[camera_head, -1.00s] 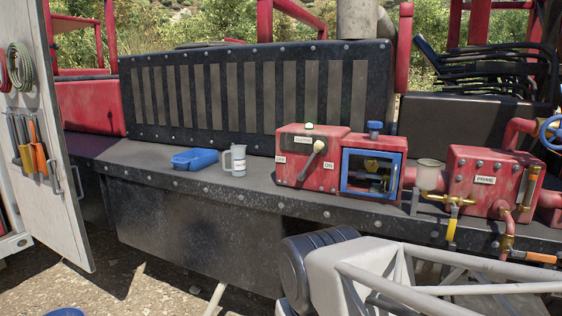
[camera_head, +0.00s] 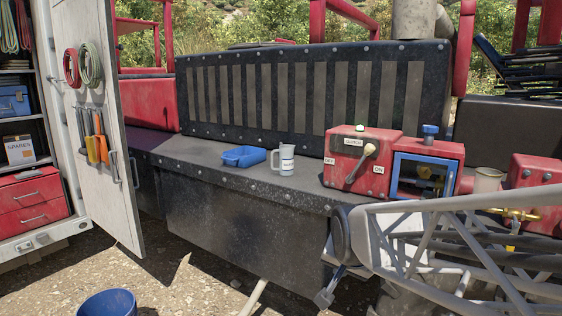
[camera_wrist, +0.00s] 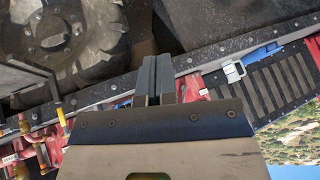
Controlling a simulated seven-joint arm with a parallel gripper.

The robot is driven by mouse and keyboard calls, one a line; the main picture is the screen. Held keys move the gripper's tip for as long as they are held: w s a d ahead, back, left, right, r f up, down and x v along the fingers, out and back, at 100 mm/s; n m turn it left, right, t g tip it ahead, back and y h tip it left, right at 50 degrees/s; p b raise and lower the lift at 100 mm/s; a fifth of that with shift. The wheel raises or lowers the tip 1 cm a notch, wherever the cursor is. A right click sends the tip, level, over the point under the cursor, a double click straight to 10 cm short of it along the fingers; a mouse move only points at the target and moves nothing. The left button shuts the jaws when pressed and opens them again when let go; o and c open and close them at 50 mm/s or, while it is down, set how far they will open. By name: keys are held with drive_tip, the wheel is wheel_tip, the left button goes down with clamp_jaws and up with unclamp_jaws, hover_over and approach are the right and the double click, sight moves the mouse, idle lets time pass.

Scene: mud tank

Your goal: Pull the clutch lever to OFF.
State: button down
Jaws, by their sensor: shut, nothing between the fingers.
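The clutch lever (camera_head: 361,164) is a grey bar with a rounded knob at its upper right end, slanting from lower left to upper right. It is on the front of a red clutch box (camera_head: 337,158) with a green lamp on top, an OFF label at left and an ON label at right. The knob is on the ON side. My gripper (camera_wrist: 155,60) is shut and empty in the wrist view, apart from the lever. Red parts show behind the fingers there; the lever itself is hidden. In the head view I cannot make out the fingers clearly.
On the black ledge (camera_head: 215,178) are a blue tray (camera_head: 244,157), a grey jug (camera_head: 287,158) and a blue-framed window box (camera_head: 398,171). Red piping machinery (camera_head: 524,172) stands at right. An open cabinet door (camera_head: 108,130) is at left, a blue bucket (camera_head: 108,304) below.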

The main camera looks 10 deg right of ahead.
drive_tip(key=w+d+r+m+t+h, duration=0.1)
drive_tip(key=w+d+r+m+t, duration=0.15)
drive_tip(key=w+d+m, duration=0.55)
drive_tip(key=w+d+r+m+t+h, duration=0.15)
drive_tip(key=w+d+t, duration=0.25)
drive_tip(key=w, duration=0.8)
drive_tip(key=w+d+m+t+h, duration=0.1)
drive_tip(key=w+d+m+t, duration=0.2)
drive_tip(key=d, duration=0.4)
drive_tip(key=w+d+m+t+h, duration=0.2)
drive_tip(key=w+d+m+t, duration=0.1)
drive_tip(key=w+d+m, duration=0.3)
drive_tip(key=shift+w+d+f+m, duration=0.2)
drive_tip(key=shift+w+d+m, duration=0.05)
drive_tip(key=shift+d+m, duration=0.3)
drive_tip(key=shift+w, duration=0.1)
approach(359, 164)
drive_tip(key=w+d+r, duration=0.3)
drive_tip(key=w+d, duration=0.2)
drive_tip(key=shift+w+a+r, duration=0.2)
drive_tip(key=shift+r, duration=0.15)
